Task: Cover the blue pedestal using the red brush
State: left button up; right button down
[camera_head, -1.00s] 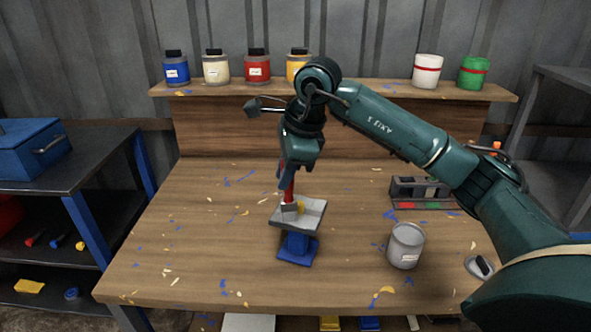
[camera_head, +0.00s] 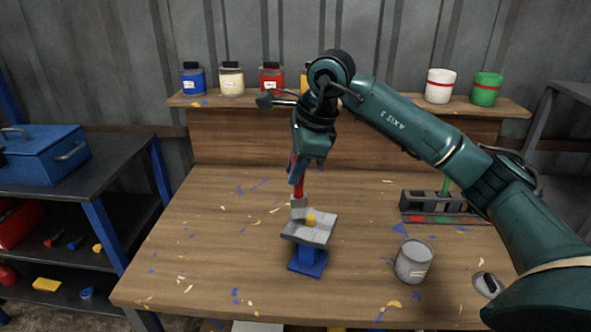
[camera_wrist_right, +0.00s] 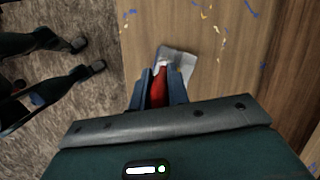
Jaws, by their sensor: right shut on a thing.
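The blue pedestal (camera_head: 308,262) stands on the workbench with a tilted grey plate (camera_head: 322,233) on top. A small yellow piece (camera_head: 311,221) shows at the plate's back edge. My right gripper (camera_head: 297,175) is shut on the red brush (camera_head: 298,188), which points down. The brush's grey head (camera_head: 299,209) is at the plate's back left edge; I cannot tell whether it touches. In the right wrist view the red brush (camera_wrist_right: 159,88) sits between the fingers, with a grey surface (camera_wrist_right: 178,60) just beyond. My left gripper is not in view.
A grey can (camera_head: 413,262) stands right of the pedestal, with a dark rack (camera_head: 436,204) behind it. Paint jars (camera_head: 231,80) line the back shelf. A blue toolbox (camera_head: 45,155) is on the left side table. The bench left of the pedestal holds only flecks.

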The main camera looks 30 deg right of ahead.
dwell(0.3)
jog(key=n+g+y, duration=0.1)
jog(key=n, duration=0.3)
jog(key=shift+r, duration=0.1)
jog(key=n+g+p, duration=0.1)
jog(key=n, duration=0.3)
jog(key=shift+y, duration=0.3)
jog(key=n+g, duration=0.1)
jog(key=n, duration=0.3)
jog(key=shift+g, duration=0.3)
jog(key=n, duration=0.3)
jog(key=shift+g, duration=0.4)
jog(key=shift+w+d+f, duration=0.1)
jog(key=shift+d+f, duration=0.05)
jog(key=shift+d, duration=0.7)
jog(key=shift+w+d+f, duration=0.1)
jog(key=shift+w+d, duration=0.05)
jog(key=shift+d, duration=0.65)
jog(key=shift+w+d+f, duration=0.1)
jog(key=shift+d+f, duration=0.05)
jog(key=shift+d, duration=0.7)
